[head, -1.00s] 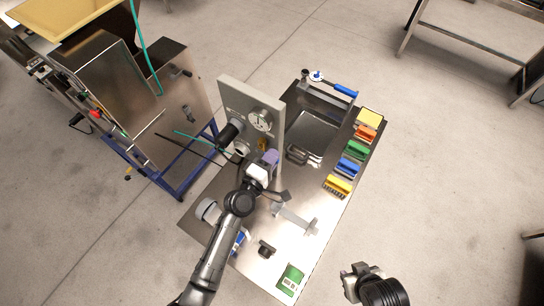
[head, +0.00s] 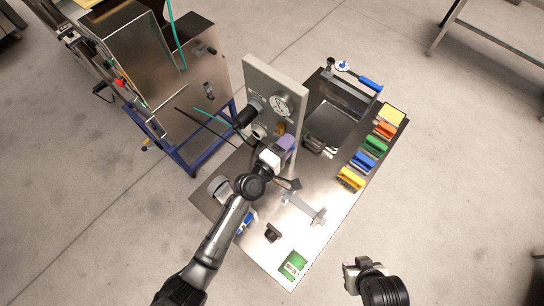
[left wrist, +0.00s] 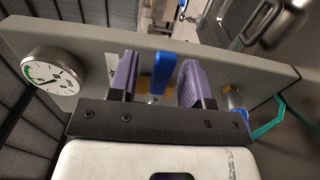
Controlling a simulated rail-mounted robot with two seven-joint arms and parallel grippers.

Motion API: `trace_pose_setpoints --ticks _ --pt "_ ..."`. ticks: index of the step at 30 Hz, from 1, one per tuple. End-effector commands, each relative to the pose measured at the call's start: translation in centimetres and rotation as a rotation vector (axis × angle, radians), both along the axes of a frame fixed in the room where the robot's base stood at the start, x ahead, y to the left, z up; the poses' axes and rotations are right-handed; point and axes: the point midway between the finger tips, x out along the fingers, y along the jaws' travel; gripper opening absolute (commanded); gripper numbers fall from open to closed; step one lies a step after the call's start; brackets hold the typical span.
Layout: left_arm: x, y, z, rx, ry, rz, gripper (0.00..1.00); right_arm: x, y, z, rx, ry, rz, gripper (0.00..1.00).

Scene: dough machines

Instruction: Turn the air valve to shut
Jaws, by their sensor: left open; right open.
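The air valve shows in the left wrist view as a blue lever (left wrist: 158,77) over a brass body, at the grey panel (left wrist: 258,72). My left gripper (left wrist: 156,84) is open, with one purple finger on each side of the lever. Gaps show between the lever and both fingers. In the head view my left gripper (head: 285,147) is close to the panel (head: 284,79), below the pressure gauge (head: 281,104). A bit of brass (head: 279,129) shows there, and the lever is hidden. My right gripper (head: 352,278) is low at the right, away from the table.
The steel table (head: 263,263) carries several coloured brushes or scrapers (head: 363,160), a green card (head: 293,264) and a grey bracket (head: 303,207). A steel machine on a blue frame (head: 190,165) stands to the left.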

Motion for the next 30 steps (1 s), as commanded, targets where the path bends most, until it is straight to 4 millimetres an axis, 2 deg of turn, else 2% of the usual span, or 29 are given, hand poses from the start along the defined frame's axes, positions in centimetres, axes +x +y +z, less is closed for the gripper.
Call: trace_pose_setpoints --ticks 12,18,24,30 --pt "-6.6 4.6 -0.1 0.002 0.002 -0.001 0.45 0.0 -0.2 0.1 -0.007 0.000 0.005 0.43" --pt "-9.0 6.4 -0.2 0.001 0.003 -0.001 0.45 0.0 -0.1 -0.1 -0.004 -0.001 0.003 0.43" --pt "-10.2 7.3 -0.1 0.000 0.001 0.000 0.45 0.0 0.0 -0.2 0.001 0.000 -0.001 0.43" --pt "-10.5 7.5 0.0 -0.001 0.002 0.000 0.45 0.0 0.1 -0.2 0.004 0.000 -0.003 0.43"
